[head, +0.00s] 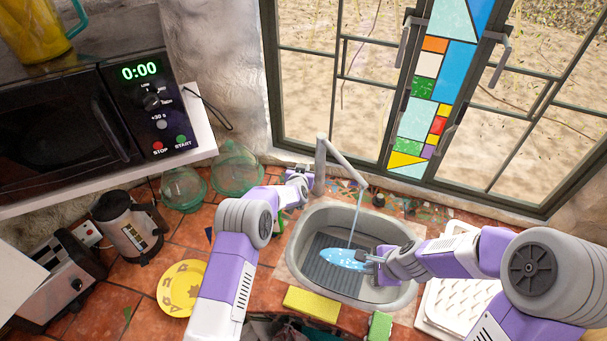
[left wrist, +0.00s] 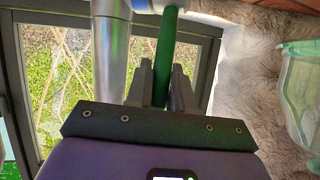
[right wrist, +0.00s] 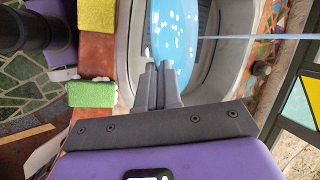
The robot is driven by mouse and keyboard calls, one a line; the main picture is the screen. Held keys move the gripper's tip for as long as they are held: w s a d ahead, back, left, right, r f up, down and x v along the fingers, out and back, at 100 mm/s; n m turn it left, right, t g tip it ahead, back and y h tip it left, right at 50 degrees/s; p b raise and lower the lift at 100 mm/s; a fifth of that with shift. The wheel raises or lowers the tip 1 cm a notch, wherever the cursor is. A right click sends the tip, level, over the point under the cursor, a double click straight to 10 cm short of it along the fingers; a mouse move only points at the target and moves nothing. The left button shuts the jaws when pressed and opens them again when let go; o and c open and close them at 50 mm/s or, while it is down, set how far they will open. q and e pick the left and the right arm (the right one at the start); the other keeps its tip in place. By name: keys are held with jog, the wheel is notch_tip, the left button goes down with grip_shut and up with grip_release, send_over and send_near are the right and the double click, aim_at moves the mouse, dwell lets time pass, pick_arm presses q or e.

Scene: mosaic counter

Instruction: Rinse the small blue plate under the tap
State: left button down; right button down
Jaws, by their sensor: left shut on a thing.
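The small blue plate (head: 340,259), dotted with white spots, is held over the sink (head: 304,228) by my right gripper (head: 371,259). Its fingers are closed on the plate's edge; the plate (right wrist: 178,28) also shows beyond the fingertips in the right wrist view. A thin stream of water runs from the grey tap (head: 320,168) down onto the plate. My left gripper (head: 304,178) is beside the tap. In the left wrist view its fingers are shut on the tap's green lever (left wrist: 163,60), next to the metal tap column (left wrist: 110,55).
A yellow sponge (head: 312,303) and a green sponge (head: 380,326) lie at the sink's front edge. A white drying rack (head: 465,300) stands right. A yellow plate (head: 183,288), kettle (head: 128,230) and glass jars (head: 236,165) are left. The window (head: 480,95) is behind.

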pick_arm(q)
jog(key=shift+w+a+f+g, duration=0.1)
jog(key=shift+w+a+g, duration=0.2)
jog(key=shift+w+g, duration=0.6)
jog(key=shift+s, duration=0.15)
jog(key=c, duration=1.1)
grip_release()
jog(key=shift+r, duration=0.2)
